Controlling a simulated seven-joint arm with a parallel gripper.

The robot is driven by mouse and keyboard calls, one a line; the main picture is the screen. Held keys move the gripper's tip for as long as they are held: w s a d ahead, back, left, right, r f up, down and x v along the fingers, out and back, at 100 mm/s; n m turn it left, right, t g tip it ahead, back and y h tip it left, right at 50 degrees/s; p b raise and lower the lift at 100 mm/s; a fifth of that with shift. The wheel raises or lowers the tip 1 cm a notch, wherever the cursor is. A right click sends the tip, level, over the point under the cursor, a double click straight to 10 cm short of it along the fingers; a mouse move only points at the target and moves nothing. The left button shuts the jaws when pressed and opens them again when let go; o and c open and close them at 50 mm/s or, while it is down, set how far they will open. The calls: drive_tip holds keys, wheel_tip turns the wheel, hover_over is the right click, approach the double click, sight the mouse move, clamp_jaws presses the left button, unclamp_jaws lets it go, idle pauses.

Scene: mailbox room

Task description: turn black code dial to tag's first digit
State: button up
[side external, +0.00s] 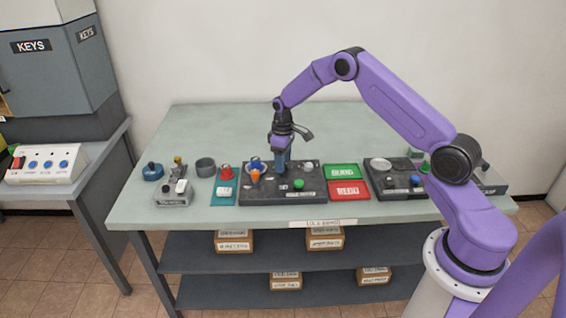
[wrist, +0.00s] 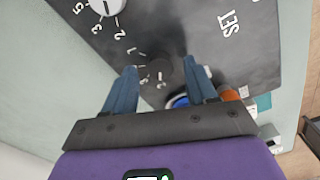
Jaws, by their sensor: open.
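The black code dial (wrist: 158,71) is a small dark round knob on a dark panel (wrist: 215,70) in the wrist view, with small white digits around it. My gripper (wrist: 160,64) is open, its two blue fingers on either side of the dial. I cannot tell whether they touch it. In the side view my gripper (side external: 281,166) points down over the same dark panel (side external: 268,199), hiding the dial. I cannot make out a tag's digits in either view.
A white dial (wrist: 105,4) is at the wrist view's top left. An orange piece (side external: 255,174) stands on the panel, left of my gripper. A green button (side external: 299,183) is to the right. Green (side external: 343,171) and red (side external: 349,190) trays lie beyond. The table's rear (side external: 220,120) is clear.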

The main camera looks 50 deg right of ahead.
drive_tip(key=shift+f, duration=0.55)
drive_tip(key=c, duration=1.1)
drive_tip(key=shift+o, duration=0.2)
